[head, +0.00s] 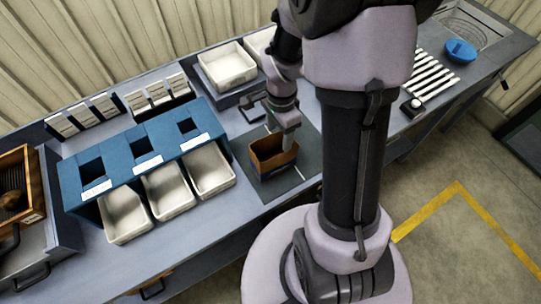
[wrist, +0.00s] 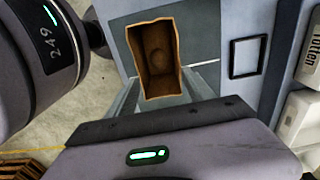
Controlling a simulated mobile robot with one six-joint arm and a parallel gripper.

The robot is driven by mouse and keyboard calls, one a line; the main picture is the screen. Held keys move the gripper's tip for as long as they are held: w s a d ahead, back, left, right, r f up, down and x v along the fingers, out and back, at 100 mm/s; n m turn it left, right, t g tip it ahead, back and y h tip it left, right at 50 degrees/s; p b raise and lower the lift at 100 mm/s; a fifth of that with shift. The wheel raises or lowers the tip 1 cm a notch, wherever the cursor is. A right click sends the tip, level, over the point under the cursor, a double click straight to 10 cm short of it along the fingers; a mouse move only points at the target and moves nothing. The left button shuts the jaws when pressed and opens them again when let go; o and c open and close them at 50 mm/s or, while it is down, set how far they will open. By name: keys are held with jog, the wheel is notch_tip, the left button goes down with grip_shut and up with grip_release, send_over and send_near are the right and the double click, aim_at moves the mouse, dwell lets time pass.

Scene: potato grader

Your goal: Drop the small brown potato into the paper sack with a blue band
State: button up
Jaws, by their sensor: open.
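In the wrist view I look down into the sack (wrist: 175,30). A rounded brown shape, apparently the small brown potato (wrist: 158,61), lies at its bottom, dim and in shadow. My gripper (head: 287,146) is at the sack's mouth, over its right part in the head view.
A blue three-slot stand (head: 145,140) with white bins (head: 168,190) is left of the sack. A wooden crate (head: 30,180) holding brown lumps is at far left. White trays (head: 227,66) stand behind. A blue bowl (head: 460,51) is at far right.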

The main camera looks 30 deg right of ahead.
notch_tip(320, 180, up, 17)
jog(key=p, duration=0.4)
jog(key=shift+f, duration=0.15)
jog(key=s+a+f+n+t+y+b, duration=0.1)
jog(key=s+a+f+n+t+b, duration=0.2)
jog(key=b, duration=0.6)
jog(key=s+a+f+n+t+y+b, duration=0.1)
jog(key=s+a+f+n+t+b, duration=0.1)
jog(key=s+a+f+n+b, duration=0.3)
jog(key=s+a+n+b, duration=0.3)
jog(key=a+n+b, duration=0.1)
jog(key=a+n, duration=0.1)
jog(key=shift+s+a+f+t, duration=0.15)
jog(key=shift+a+f+t, duration=0.25)
jog(key=shift+a, duration=0.4)
